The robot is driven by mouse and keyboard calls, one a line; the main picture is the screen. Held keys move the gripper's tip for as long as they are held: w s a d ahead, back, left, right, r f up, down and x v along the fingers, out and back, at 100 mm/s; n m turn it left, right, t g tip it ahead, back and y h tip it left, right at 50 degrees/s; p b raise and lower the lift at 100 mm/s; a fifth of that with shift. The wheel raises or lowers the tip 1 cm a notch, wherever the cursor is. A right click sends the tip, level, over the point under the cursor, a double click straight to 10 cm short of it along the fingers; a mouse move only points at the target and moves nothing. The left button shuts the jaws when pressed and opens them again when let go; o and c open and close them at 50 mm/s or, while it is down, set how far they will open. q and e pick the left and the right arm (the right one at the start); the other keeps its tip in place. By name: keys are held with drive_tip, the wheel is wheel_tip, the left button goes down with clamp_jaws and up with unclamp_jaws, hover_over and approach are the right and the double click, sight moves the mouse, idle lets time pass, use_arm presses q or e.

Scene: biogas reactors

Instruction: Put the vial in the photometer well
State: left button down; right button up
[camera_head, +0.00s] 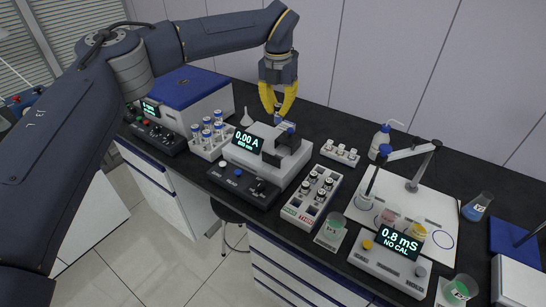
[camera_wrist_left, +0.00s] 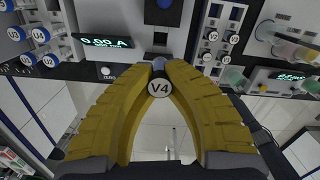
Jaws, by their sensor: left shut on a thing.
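My left gripper (camera_head: 277,108) has its yellow fingers closed above the back of the photometer (camera_head: 262,160). In the left wrist view the fingers (camera_wrist_left: 159,92) are shut on a vial (camera_wrist_left: 159,88) with a white top label reading V4. The photometer is a light grey box with a dark upper part and a display (camera_head: 247,140) reading 0.00 A, which also shows in the left wrist view (camera_wrist_left: 106,42). The inside of its well cannot be made out. My right gripper is in neither view.
A rack of dark-capped vials (camera_head: 312,195) stands right of the photometer, and a rack of blue-capped vials (camera_head: 209,138) stands left. A small white rack (camera_head: 340,152) is behind right. A meter reading 0.8 mS (camera_head: 396,250), beakers and a wash bottle (camera_head: 381,140) fill the right side.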

sight(277, 124)
use_arm(q)
wheel_tip(277, 124, down, 17)
drive_tip(key=shift+f, duration=0.1)
idle(0.7)
drive_tip(key=shift+f, duration=0.1)
drive_tip(key=c, duration=1.9)
unclamp_jaws()
drive_tip(key=shift+f, duration=0.1)
drive_tip(key=o, duration=0.4)
drive_tip(key=shift+o, duration=0.2)
drive_tip(key=r, duration=1.2)
drive_tip(key=shift+s+a+r, duration=0.2)
drive_tip(key=shift+s, duration=0.15)
